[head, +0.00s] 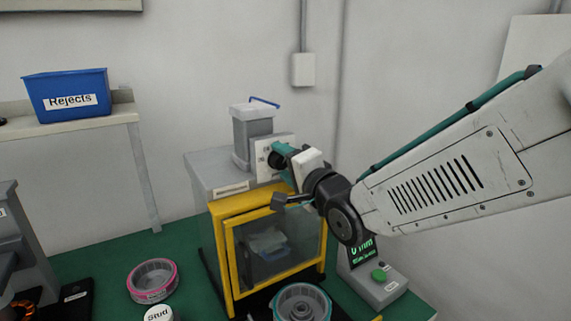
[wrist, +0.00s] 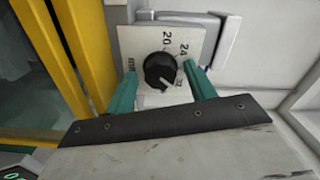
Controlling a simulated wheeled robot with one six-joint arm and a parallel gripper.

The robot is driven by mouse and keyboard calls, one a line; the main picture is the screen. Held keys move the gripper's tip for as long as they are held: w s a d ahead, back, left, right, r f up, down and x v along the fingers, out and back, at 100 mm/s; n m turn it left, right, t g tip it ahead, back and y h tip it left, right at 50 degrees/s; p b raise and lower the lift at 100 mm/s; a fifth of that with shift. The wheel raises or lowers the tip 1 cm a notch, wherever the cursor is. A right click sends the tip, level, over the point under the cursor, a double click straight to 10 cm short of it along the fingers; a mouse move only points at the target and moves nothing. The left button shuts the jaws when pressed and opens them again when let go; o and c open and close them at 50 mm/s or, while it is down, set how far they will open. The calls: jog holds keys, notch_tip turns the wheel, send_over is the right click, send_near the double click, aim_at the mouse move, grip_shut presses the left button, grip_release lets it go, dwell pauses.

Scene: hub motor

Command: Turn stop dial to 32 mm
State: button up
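The stop dial is a round black knob (wrist: 159,70) on a white scale plate (wrist: 150,42), seen in the wrist view. The plate has printed marks; 20 and 24 are legible, and a mark at the lower right is partly covered. A pale pointer line on the knob points down, slightly right. My gripper (wrist: 160,72) has its teal fingers apart, one on each side of the knob, with gaps visible. In the head view my gripper (head: 279,154) is at the plate (head: 262,154), largely covering the dial.
A yellow-framed guard (head: 230,262) with a clear window stands below the dial. A green-lit display box (head: 385,289) is at the right, its reading partly covered by my arm.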

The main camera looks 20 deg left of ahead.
jog(key=v, duration=0.7)
jog(key=shift+s+d, duration=0.25)
jog(key=shift+d, duration=0.05)
